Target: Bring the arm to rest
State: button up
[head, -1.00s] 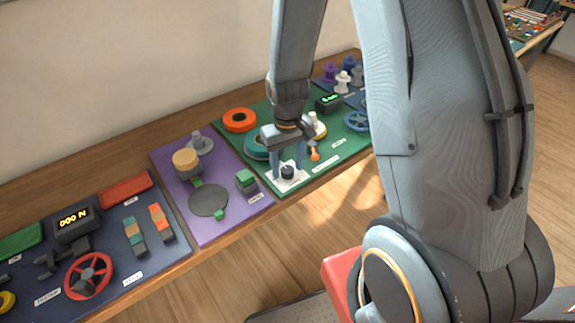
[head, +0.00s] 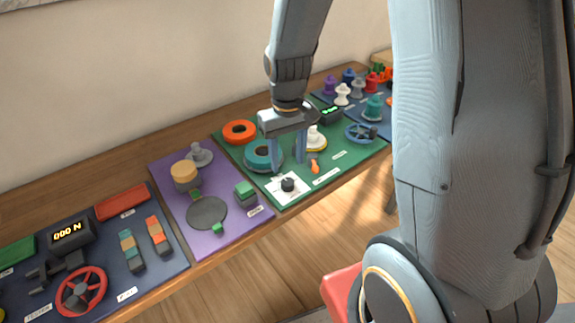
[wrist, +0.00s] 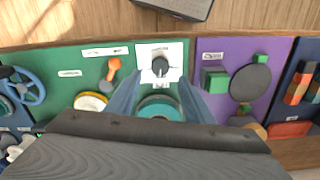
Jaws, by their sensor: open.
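My gripper (head: 287,160) is open, with its two blue-grey fingers pointing down over the green board (head: 345,161). Nothing is between the fingers. In the head view it hangs above and behind a black knob (head: 288,184) on a white plate, near a teal ring (head: 262,155). In the wrist view the fingers frame the teal ring (wrist: 159,106), and the black knob (wrist: 160,66) shows beyond the fingertips, apart from them. My arm is raised, and its upper links cover the right part of the head view.
An orange ring (head: 239,131), an orange-tipped lever (head: 314,166) and a blue handwheel (head: 361,133) share the green board. A purple board (head: 235,222) lies to the left, then a dark blue board (head: 172,272) with a red handwheel (head: 81,291). Spools stand at the back right.

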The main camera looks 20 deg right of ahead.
jog(key=shift+r, duration=0.1)
jog(key=shift+r, duration=0.1)
jog(key=s+r+m+t, duration=0.1)
jog(key=s+r, duration=0.4)
jog(key=s, duration=0.5)
